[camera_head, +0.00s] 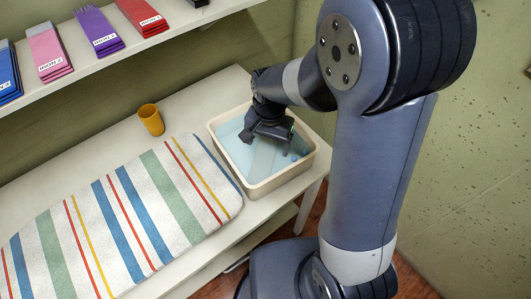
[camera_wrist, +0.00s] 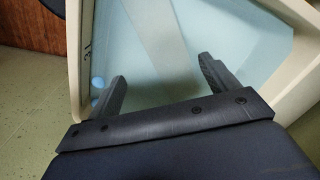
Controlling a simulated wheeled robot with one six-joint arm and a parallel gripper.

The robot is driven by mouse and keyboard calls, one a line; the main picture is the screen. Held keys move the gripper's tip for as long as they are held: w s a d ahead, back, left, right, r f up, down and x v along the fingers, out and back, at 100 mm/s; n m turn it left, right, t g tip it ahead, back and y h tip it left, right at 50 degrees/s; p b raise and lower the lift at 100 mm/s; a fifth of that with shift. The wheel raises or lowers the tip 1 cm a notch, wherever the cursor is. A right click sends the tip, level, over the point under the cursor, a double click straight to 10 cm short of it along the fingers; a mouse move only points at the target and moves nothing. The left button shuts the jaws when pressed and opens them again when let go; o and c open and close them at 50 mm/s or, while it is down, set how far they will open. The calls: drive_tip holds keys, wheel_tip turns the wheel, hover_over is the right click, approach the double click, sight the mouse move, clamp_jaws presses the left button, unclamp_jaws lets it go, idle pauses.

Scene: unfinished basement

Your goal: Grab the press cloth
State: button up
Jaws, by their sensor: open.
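A cream basin (camera_head: 263,189) of pale blue water stands at the right end of the table. A pale grey-green strip (camera_head: 264,158) shows in the water, and in the wrist view (camera_wrist: 165,40) it runs between and beyond the fingertips. It may be the press cloth; I cannot tell for sure. My gripper (camera_head: 267,145) is over the basin, pointing down, with its fingers apart and nothing between them in the wrist view (camera_wrist: 163,69). My gripper hides part of the basin.
A striped padded mat (camera_head: 120,220) covers much of the table (camera_head: 90,140) left of the basin. A yellow-orange cup (camera_head: 151,120) stands behind the mat. A shelf (camera_head: 120,45) above holds several coloured folded stacks. A wall is close on the right.

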sight(266, 159)
drive_tip(key=shift+a+f+p, duration=0.2)
drive_tip(key=shift+f+p, duration=0.1)
drive_tip(key=shift+f, duration=2.5)
